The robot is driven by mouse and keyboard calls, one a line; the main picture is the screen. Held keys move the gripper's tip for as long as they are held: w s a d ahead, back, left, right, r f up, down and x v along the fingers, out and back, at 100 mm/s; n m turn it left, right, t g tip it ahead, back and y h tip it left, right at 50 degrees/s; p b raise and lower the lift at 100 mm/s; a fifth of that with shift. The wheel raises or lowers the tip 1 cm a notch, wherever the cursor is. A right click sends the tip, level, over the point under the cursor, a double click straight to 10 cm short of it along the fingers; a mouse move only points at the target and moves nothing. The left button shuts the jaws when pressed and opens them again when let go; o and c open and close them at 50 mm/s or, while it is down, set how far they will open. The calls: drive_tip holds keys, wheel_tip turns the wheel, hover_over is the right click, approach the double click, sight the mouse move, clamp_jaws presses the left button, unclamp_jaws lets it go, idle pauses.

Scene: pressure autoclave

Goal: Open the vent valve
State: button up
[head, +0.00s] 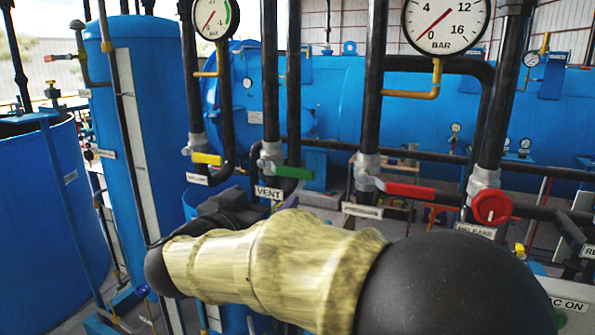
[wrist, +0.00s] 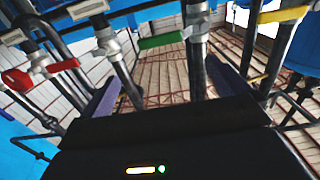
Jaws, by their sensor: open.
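The vent valve has a green lever (head: 293,172), which sticks out to the right from a grey valve body (head: 270,155) on a dark vertical pipe. A white VENT label (head: 268,193) sits just below it. In the wrist view, which is turned over, the green lever (wrist: 163,40) lies beyond the fingertips, roughly centred between them and crosswise to the pipe. My gripper (wrist: 165,70) is open and empty, with its two purple-grey fingers apart and not touching the lever. In the head view my arm hides the fingertips; the dark gripper body shows just below the VENT label.
A yellow lever (head: 207,158) is on the pipe to the left. A red lever (head: 410,190) and a round red knob (head: 491,207) are to the right. Pressure gauges (head: 446,22) hang above. A large blue vessel (head: 400,105) lies behind the pipes.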

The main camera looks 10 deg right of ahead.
sight(293, 173)
drive_tip(key=p+x, duration=0.4)
drive_tip(key=x, duration=1.3)
drive_tip(key=shift+w+d+p, duration=0.15)
drive_tip(key=shift+w+p, duration=0.05)
drive_tip(key=shift+p, duration=0.1)
drive_tip(key=shift+c, duration=0.2)
drive_tip(key=c, duration=1.2)
drive_tip(key=shift+o, duration=0.2)
